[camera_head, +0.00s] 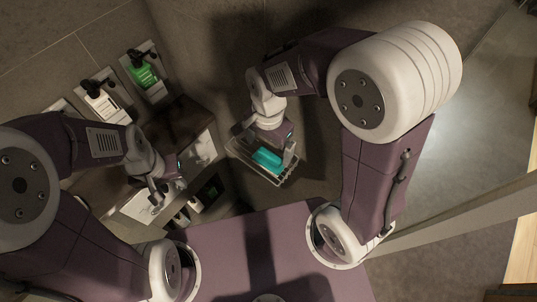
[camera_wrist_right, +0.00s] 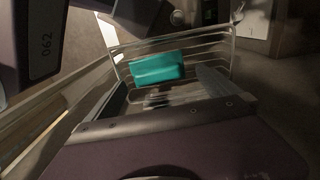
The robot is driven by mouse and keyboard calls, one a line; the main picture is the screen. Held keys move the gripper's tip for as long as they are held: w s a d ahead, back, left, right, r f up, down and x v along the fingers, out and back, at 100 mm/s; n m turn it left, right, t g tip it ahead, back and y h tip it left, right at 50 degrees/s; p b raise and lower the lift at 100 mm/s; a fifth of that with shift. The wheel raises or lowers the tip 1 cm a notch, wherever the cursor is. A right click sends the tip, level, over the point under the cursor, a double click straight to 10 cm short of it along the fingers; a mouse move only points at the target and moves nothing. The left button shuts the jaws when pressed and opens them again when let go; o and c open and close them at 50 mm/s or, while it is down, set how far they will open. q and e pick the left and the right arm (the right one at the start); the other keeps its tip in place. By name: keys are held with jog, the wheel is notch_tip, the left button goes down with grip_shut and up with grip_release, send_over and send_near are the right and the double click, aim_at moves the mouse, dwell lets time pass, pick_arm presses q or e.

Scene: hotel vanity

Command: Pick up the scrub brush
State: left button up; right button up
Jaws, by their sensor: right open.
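The scrub brush (camera_head: 267,158) appears as a teal block in a wire basket (camera_head: 240,151) near the middle of the head view. It also shows in the right wrist view (camera_wrist_right: 158,67), with pale strands beneath it that may be bristles. My right gripper (camera_head: 284,153) is open over the basket. In the right wrist view its two fingers (camera_wrist_right: 165,90) are spread, with the brush just beyond and between them and nothing held. My left gripper (camera_head: 164,190) is over the counter at the left; its jaw opening is unclear.
Pump bottles, one green (camera_head: 143,72) and one white (camera_head: 103,100), are in wall holders at upper left. A dark vanity counter (camera_head: 180,122) lies below them. The basket's wire rim (camera_wrist_right: 175,38) surrounds the brush.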

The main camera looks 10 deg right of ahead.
aim_at(270, 155)
notch_tip(270, 155, down, 4)
jog(key=shift+s+d+r+p, duration=0.1)
jog(key=shift+s+d+p, duration=0.05)
jog(key=shift+p, duration=0.2)
jog(key=shift+s, duration=0.25)
jog(key=shift+w, duration=0.3)
jog(key=c, duration=1.1)
jog(key=shift+s+r, duration=0.1)
jog(key=shift+c, duration=0.3)
notch_tip(270, 155, up, 10)
jog(key=shift+f+b, duration=0.2)
jog(key=shift+b, duration=0.3)
